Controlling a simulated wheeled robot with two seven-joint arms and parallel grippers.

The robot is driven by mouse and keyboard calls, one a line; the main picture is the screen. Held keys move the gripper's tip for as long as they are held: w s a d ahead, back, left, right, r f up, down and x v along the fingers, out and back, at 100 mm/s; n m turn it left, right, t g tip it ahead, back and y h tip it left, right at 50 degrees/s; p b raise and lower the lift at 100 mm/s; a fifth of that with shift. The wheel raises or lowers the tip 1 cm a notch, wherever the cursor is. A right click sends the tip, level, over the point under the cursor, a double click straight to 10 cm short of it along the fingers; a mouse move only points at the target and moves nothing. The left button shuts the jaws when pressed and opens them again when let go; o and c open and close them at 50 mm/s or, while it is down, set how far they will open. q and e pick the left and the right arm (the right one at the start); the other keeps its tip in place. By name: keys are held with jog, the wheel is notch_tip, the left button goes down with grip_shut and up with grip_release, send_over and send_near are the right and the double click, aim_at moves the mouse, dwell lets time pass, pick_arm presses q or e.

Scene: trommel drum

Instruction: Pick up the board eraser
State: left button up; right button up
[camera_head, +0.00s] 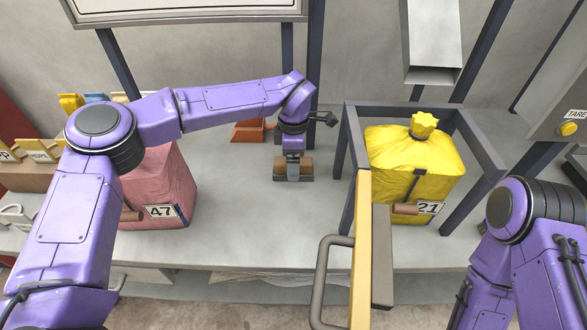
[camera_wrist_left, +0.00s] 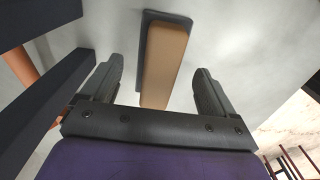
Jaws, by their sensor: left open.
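The board eraser (camera_head: 307,168) lies on the grey table in the middle of the head view, partly hidden by my left gripper. In the left wrist view the eraser (camera_wrist_left: 165,58) shows a tan back on a dark base. My left gripper (camera_head: 293,172) points down over it. In the left wrist view the left gripper (camera_wrist_left: 158,72) is open, with one finger on each side of the eraser's near end and gaps between. My right arm shows at the right, but its gripper is out of view.
A pink sack (camera_head: 162,187) tagged 47 stands at left. A yellow sack (camera_head: 412,150) tagged 21 stands inside a dark frame (camera_head: 350,145) at right. A yellow bar with a grey handle (camera_head: 320,285) is in front. An orange object (camera_head: 248,132) lies behind the eraser. Bare table surrounds the eraser.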

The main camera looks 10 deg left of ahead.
pick_arm(q)
notch_tip(320, 180, down, 3)
jog(key=shift+r, duration=0.25)
jog(key=c, duration=1.2)
jog(key=shift+r, duration=0.1)
notch_tip(320, 180, up, 18)
jog(key=p, duration=0.3)
